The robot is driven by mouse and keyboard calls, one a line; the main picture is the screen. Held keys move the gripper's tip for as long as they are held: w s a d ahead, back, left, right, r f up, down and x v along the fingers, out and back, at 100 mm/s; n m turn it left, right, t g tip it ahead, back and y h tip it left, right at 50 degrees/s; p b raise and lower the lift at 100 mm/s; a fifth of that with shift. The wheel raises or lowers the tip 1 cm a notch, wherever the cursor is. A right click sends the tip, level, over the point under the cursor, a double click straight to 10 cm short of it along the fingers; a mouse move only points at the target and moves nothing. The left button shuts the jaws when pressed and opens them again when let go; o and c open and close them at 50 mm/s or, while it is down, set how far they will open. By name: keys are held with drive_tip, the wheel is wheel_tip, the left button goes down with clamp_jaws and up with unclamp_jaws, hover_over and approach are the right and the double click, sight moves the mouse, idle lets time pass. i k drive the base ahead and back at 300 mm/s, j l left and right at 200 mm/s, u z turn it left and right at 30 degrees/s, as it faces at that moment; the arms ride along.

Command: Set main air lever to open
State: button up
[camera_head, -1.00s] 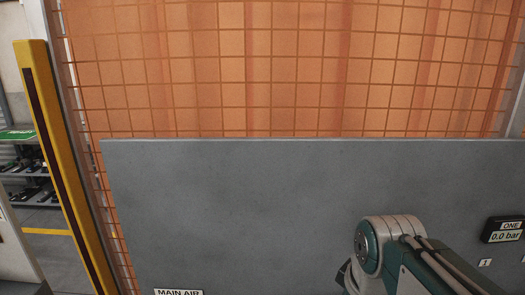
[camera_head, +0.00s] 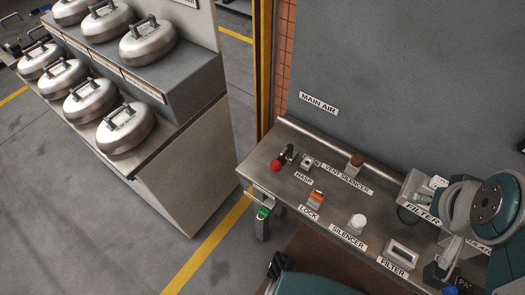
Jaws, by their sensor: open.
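What looks like the main air lever (camera_head: 276,165) has a red ball knob and a dark body. It is at the left end of a metal bench, near the pipe and below the MAIN AIR label (camera_head: 318,103). The red knob lies toward the lower left of the dark body. I cannot tell from this view whether that is open or closed. Part of my arm shows at the right edge, well apart from the lever. My gripper cannot be made out in this view.
The metal bench (camera_head: 262,158) also carries an orange lock (camera_head: 316,197), a brown vent silencer (camera_head: 354,164), a white silencer (camera_head: 357,223) and filter parts (camera_head: 403,247). A grey cabinet (camera_head: 188,150) with several metal lidded pots stands left. A yellow post (camera_head: 262,60) rises between them.

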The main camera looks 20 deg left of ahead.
sight(276, 166)
drive_tip(key=k+j+u, duration=0.1)
drive_tip(key=u, duration=1)
